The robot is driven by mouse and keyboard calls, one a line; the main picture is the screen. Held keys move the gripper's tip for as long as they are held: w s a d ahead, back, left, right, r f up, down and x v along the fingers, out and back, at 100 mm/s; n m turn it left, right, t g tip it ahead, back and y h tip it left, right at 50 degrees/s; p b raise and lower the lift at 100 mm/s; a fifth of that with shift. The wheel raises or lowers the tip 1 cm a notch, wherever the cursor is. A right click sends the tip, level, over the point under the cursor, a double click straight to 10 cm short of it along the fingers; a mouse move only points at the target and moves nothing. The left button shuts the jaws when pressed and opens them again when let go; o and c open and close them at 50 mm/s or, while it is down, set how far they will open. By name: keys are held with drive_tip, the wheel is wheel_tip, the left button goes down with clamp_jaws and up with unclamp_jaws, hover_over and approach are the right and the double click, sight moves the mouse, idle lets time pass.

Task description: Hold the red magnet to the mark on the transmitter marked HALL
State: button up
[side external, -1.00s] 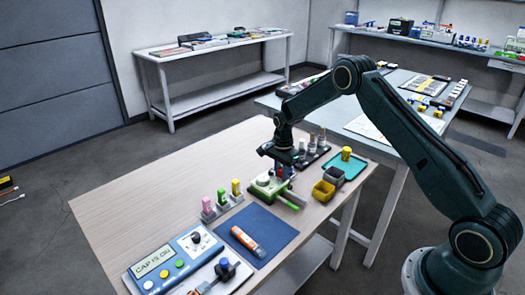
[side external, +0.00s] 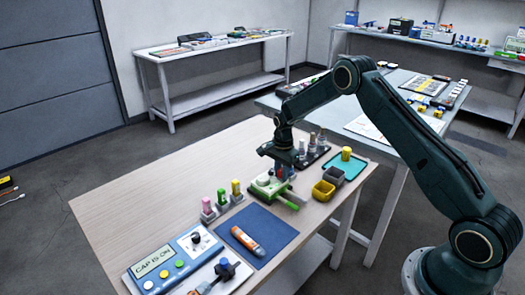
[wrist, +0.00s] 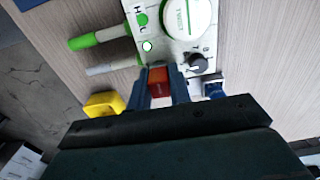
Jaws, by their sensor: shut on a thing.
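My gripper (wrist: 161,73) is shut on the red magnet (wrist: 160,89), which shows between its two blue fingers in the wrist view. The transmitter (wrist: 172,47) is a white body with a green-ringed dial reading TWIST, a black knob and a green handle.
Yellow and grey bins (side external: 323,191) stand right of the transmitter, beside a teal tray (side external: 357,168). A blue panel (side external: 160,265) reads CAP IS ON.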

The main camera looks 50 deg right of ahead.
drive_tip(key=shift+r, duration=0.15)
drive_tip(key=shift+r, duration=3.4)
